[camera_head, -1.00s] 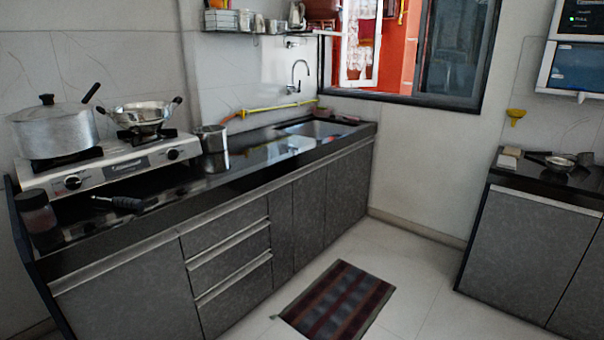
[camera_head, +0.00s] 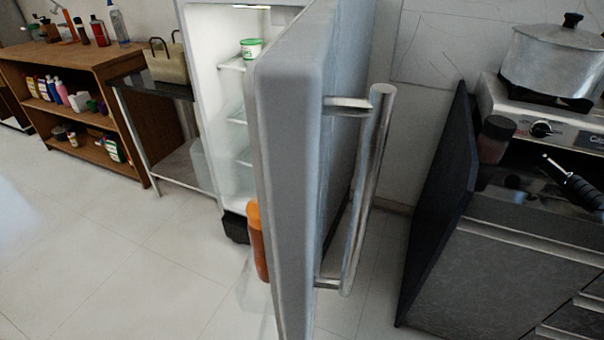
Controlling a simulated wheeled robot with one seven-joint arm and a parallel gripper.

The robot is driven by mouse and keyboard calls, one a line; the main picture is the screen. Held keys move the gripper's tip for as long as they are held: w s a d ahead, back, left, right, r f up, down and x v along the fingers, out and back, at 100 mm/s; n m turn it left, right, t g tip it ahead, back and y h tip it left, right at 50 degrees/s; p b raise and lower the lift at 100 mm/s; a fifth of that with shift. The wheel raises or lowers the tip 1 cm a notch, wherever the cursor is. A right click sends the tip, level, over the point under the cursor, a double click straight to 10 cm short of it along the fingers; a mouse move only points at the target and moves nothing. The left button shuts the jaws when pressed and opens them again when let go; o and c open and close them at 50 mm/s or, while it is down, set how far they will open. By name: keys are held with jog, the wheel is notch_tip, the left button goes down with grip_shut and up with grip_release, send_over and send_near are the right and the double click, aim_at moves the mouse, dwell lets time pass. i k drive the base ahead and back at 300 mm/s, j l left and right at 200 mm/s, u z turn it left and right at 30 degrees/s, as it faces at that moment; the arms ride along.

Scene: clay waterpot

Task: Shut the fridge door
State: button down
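The fridge door (camera_head: 284,170) stands wide open in the head view, its edge facing me and close in front. Its long silver bar handle (camera_head: 367,190) is on the door's right side. The lit white fridge interior (camera_head: 215,60) shows to the left of the door, with a green-and-white tub (camera_head: 251,48) on a shelf. An orange bottle (camera_head: 257,240) sits at the inner side of the door. My gripper is not in view.
A black-sided counter (camera_head: 440,200) with a stove and large pot (camera_head: 552,60) stands to the right of the door. A small metal table (camera_head: 160,90) and wooden shelves (camera_head: 70,75) stand at the left. The tiled floor (camera_head: 120,240) at front left is clear.

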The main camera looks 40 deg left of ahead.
aim_at(292, 104)
jog(key=i+l+u, duration=0.2)
jog(key=l+u, duration=0.2)
jog(key=i+l+u, duration=0.1)
jog(key=l+u, duration=0.2)
jog(key=u, duration=0.15)
jog(key=l+u, duration=0.8)
jog(key=k+l+u, duration=0.1)
jog(key=l+u, duration=0.2)
jog(key=l, duration=0.55)
